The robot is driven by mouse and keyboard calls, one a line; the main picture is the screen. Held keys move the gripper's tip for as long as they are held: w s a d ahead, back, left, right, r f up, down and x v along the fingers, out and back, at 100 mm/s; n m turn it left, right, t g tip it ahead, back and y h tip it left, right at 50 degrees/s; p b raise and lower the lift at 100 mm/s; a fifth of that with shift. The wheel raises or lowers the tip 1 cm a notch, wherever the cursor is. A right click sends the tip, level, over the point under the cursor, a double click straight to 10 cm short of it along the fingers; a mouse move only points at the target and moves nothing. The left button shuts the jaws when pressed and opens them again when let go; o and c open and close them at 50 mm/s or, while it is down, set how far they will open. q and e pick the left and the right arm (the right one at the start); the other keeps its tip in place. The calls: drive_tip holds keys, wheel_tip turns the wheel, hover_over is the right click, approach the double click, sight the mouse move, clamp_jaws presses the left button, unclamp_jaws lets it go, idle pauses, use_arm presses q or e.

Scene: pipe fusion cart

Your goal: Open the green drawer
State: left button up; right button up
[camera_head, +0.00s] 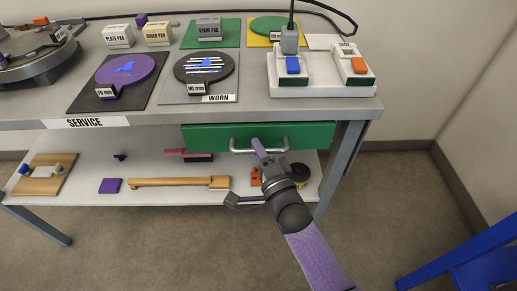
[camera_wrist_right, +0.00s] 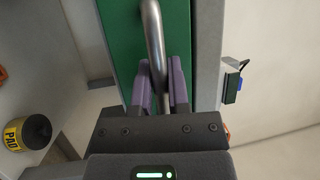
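The green drawer (camera_head: 205,138) hangs under the right part of the cart's top and looks shut, its front flush below the edge. Its metal bar handle (camera_head: 272,149) runs along the front. In the right wrist view, the drawer front (camera_wrist_right: 120,40) is close ahead, and the handle (camera_wrist_right: 153,35) passes between the two purple fingers (camera_wrist_right: 161,85). The fingers stand apart with a small gap around the bar; firm contact does not show. My left gripper is not in view.
The lower shelf (camera_head: 90,165) holds a long wooden-coloured tool (camera_head: 178,182), a purple block (camera_head: 110,185) and a black-and-yellow tin (camera_head: 299,174) near my right wrist. A cart leg (camera_head: 343,165) stands right of the drawer. Floor in front is clear; a blue frame (camera_head: 460,255) is at lower right.

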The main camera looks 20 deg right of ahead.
clamp_jaws()
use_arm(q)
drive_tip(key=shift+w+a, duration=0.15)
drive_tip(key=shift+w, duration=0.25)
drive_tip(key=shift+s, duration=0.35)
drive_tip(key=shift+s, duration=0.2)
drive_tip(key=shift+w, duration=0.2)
